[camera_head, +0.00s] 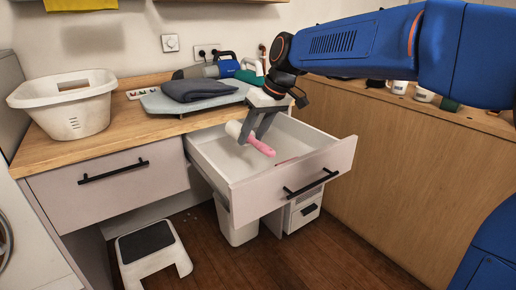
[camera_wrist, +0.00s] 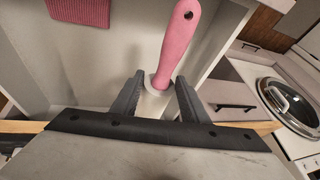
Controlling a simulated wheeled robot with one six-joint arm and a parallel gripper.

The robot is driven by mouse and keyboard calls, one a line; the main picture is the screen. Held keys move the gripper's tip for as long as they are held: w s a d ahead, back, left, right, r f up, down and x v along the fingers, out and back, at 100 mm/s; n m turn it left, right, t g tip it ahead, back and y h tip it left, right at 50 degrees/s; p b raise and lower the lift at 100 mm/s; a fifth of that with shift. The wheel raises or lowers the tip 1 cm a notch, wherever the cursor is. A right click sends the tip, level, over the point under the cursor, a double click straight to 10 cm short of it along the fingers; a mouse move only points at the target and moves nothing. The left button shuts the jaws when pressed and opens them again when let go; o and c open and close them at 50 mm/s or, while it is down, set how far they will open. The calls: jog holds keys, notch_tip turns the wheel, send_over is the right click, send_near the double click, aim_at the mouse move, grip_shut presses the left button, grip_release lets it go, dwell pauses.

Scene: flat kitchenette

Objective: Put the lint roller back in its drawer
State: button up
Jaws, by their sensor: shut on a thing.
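The lint roller (camera_head: 262,146) has a pink handle and a pale roller head. My gripper (camera_head: 252,138) is shut on it and holds it over the open drawer (camera_head: 209,167). In the wrist view the pink handle of the lint roller (camera_wrist: 178,42) points up and away from between the fingers of my gripper (camera_wrist: 156,92). Most of the roller head is hidden there by the gripper. The drawer is pulled out, with its black handle (camera_head: 310,183) at the front. A pink-red item (camera_wrist: 80,12) lies in the drawer in the wrist view. I cannot tell whether the roller touches the drawer floor.
A white laundry basket (camera_head: 68,104) and folded dark cloth (camera_head: 193,90) on a small ironing board (camera_head: 163,105) are on the wooden counter. A closed drawer (camera_head: 62,193) is at left. A step stool (camera_head: 177,262) and a white bin (camera_head: 233,224) stand below.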

jog(key=f, duration=0.6)
jog(key=shift+w+f, duration=0.25)
jog(key=shift+w, duration=0.05)
jog(key=shift+f, duration=1.9)
jog(key=shift+f, duration=0.1)
jog(key=o, duration=1)
jog(key=v, duration=1.2)
jog(key=shift+s, duration=0.15)
